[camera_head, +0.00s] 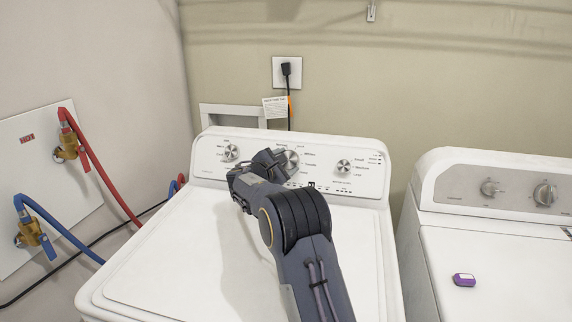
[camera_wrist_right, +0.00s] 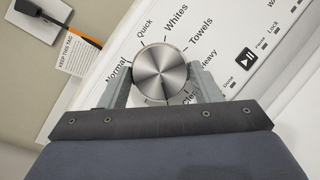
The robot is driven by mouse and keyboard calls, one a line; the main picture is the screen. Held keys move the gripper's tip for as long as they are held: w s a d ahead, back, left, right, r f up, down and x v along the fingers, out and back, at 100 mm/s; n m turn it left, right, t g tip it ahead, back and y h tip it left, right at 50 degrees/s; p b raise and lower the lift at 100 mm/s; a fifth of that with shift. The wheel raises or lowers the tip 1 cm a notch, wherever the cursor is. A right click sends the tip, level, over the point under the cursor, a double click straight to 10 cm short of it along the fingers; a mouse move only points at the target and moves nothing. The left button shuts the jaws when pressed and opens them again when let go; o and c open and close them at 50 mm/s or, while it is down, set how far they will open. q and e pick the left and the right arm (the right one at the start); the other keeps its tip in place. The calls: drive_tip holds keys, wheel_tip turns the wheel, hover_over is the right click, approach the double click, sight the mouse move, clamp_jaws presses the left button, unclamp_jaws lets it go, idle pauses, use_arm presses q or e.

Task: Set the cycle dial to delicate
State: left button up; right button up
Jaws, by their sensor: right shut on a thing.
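The cycle dial (camera_head: 291,160) is the large silver middle knob on the washer's panel (camera_head: 325,170). In the right wrist view the dial (camera_wrist_right: 161,72) has a brushed metal face, ringed by labels such as Normal, Quick, Whites, Towels, Heavy and a partly hidden "Cle...". My right gripper (camera_head: 281,158) reaches the dial from the front, and its fingers (camera_wrist_right: 163,88) are shut on the dial's two sides. I cannot make out a pointer mark on the dial, and no Delicate label is readable. The labels under the gripper are hidden. My left gripper is not in view.
Smaller knobs flank the dial at left (camera_head: 231,153) and right (camera_head: 343,167). The washer lid (camera_head: 170,250) is shut and clear. Red (camera_head: 100,180) and blue hoses (camera_head: 65,235) run at left.

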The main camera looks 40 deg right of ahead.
drive_tip(key=m, duration=0.1)
drive_tip(key=m+g+p, duration=0.1)
drive_tip(key=m, duration=0.1)
drive_tip(key=m+g+y+p, duration=0.1)
drive_tip(key=m, duration=0.1)
drive_tip(key=shift+w+r, duration=0.1)
drive_tip(key=shift+r, duration=0.2)
drive_tip(key=shift+m+g+y+p, duration=0.6)
drive_tip(key=shift+m+p, duration=0.45)
drive_tip(key=shift+m, duration=0.95)
drive_tip(key=o, duration=1)
drive_tip(key=shift+b+v, duration=0.5)
drive_tip(key=shift+v, duration=3.3)
drive_tip(key=shift+r, duration=0.1)
